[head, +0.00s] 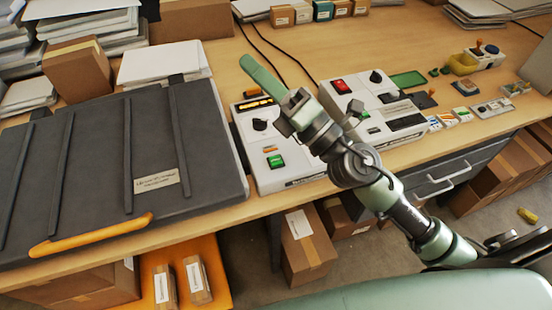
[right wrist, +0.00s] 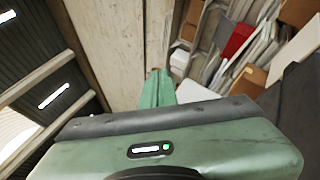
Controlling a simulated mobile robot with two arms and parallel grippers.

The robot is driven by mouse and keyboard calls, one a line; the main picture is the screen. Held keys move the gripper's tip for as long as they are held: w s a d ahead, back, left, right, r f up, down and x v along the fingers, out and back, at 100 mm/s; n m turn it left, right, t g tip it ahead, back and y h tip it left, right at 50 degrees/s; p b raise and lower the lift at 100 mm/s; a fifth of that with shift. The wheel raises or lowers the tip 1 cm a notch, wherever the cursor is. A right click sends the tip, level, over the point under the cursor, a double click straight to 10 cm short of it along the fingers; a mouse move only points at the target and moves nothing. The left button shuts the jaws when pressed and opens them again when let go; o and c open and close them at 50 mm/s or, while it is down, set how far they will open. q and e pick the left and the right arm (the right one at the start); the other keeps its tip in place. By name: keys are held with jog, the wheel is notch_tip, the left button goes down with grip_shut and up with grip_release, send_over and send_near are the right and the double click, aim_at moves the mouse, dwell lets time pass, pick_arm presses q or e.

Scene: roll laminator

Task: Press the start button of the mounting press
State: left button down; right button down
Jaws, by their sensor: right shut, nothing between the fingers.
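The mounting press is a large dark grey ribbed slab (head: 95,150) with an orange handle (head: 92,237) and a small label, on the left of the bench. Right beside it stands a white control box (head: 285,182) with an amber display, a black knob and a green button (head: 275,161). My right gripper (head: 246,62) reaches in from the right, above the back of this box. Its green fingers are shut and empty, and they also show in the right wrist view (right wrist: 156,75). The fingers are apart from the green button. My left gripper is not in view.
A second white unit (head: 360,92) with a red switch, a black knob and a small green button stands to the right, partly behind my right arm. Paper stacks (head: 165,62) and cartons (head: 78,70) line the back. Small items lie on the right of the bench.

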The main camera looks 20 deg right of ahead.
jog(key=s+a+f+n+g+y, duration=0.2)
jog(key=s+a+n+g+y, duration=0.15)
jog(key=a+n+g, duration=0.6)
jog(key=n+g+h, duration=0.3)
jog(key=n+h, duration=0.8)
jog(key=n, duration=0.2)
send_over(279, 162)
notch_tip(279, 162, down, 14)
jog(key=shift+f, duration=0.2)
jog(key=shift+d, duration=0.1)
notch_tip(279, 162, down, 8)
jog(key=b, duration=0.5)
jog(key=shift+f+b, duration=0.25)
jog(key=shift+b, duration=0.05)
jog(key=shift+f, duration=0.2)
